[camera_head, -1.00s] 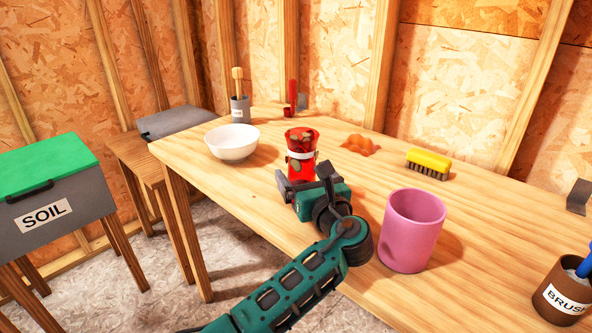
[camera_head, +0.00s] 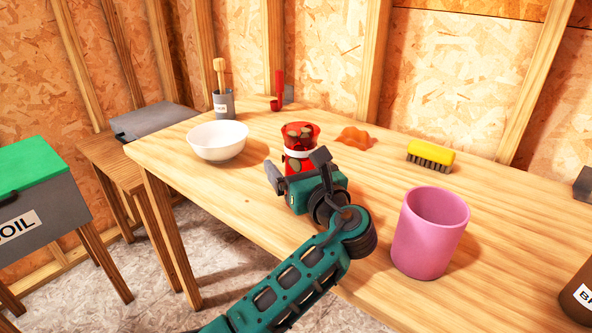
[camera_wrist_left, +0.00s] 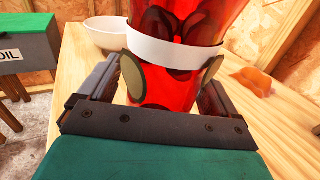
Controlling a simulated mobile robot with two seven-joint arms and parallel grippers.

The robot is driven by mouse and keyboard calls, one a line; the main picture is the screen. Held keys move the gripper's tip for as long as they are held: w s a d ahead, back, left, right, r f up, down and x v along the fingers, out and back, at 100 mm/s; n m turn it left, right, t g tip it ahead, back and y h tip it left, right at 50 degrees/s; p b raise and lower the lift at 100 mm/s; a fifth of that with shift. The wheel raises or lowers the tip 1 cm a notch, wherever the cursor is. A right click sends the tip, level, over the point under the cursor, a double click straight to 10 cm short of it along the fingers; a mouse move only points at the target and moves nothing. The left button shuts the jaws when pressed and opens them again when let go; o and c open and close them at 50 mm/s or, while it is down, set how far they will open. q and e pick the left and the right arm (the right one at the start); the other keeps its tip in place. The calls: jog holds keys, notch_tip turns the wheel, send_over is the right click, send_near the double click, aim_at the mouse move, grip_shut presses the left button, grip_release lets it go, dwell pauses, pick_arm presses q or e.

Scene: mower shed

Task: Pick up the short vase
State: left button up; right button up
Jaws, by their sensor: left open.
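A red translucent vase (camera_head: 299,137) with a white band and dark and tan round shapes stands upright on the wooden table, left of its middle. My left gripper (camera_head: 297,167) is open at its lower part, which the gripper partly hides in the head view. In the left wrist view the vase (camera_wrist_left: 175,100) stands between the two open fingers (camera_wrist_left: 160,85), one on each side. I cannot tell whether either finger touches it. My right gripper is not in view.
A white bowl (camera_head: 217,140) stands left of the vase and a pink cup (camera_head: 428,235) to its right. An orange object (camera_head: 355,137) and a yellow brush (camera_head: 430,155) lie behind. A grey holder (camera_head: 223,104) stands at the far left corner.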

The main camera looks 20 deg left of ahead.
pick_arm(q)
jog(key=shift+c, duration=0.3)
jog(key=shift+r, duration=0.1)
jog(key=c, duration=1.2)
